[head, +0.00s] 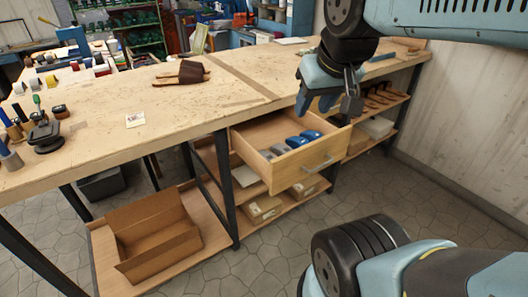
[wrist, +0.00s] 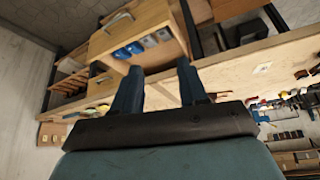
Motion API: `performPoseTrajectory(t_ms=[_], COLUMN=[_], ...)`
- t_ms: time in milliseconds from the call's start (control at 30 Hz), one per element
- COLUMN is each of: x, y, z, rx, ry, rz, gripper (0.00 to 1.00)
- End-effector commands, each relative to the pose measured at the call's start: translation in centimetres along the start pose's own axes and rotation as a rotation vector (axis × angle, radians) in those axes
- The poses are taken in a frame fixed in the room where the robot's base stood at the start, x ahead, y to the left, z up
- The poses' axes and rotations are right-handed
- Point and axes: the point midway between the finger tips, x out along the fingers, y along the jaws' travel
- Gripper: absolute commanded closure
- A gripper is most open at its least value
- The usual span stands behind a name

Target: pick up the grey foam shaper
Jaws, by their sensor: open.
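The drawer (head: 310,172) under the bench is pulled open. Inside it a row of small blocks lies side by side: grey ones at the left, a grey foam shaper (head: 267,154) among them, and blue ones (head: 311,135) at the right. Which grey block is the shaper I cannot tell for sure. In the wrist view the grey blocks (wrist: 157,38) and the blue ones (wrist: 128,50) also show in the drawer, beyond my fingers. My gripper (head: 328,100) is open and empty, above the bench near the drawer; it also shows in the wrist view (wrist: 157,66).
A brown leather piece (head: 190,71) lies on the bench top (head: 150,92). Tools stand at the bench's left end. An open cardboard box (head: 150,235) sits on the lower shelf. Sandals (head: 384,95) lie on a shelf right of the drawer. The floor in front is clear.

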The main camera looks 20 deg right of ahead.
Motion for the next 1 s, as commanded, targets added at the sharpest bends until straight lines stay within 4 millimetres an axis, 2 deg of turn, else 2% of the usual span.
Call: performPoseTrajectory(t_ms=[167,367,467,767,1000], x=[0.0,0.5,1.4,6.3,11.6], y=[0.0,0.0,0.2,0.2,0.1], z=[0.0,-0.8,-2.0,-7.1,-10.6], rx=[0.0,-0.009,-0.021,-0.086,-0.139], ry=[0.0,-0.016,-0.042,-0.146,-0.23], rz=[0.0,-0.003,-0.007,-0.026,-0.04], gripper=[0.56,0.37,0.36,0.36,0.36])
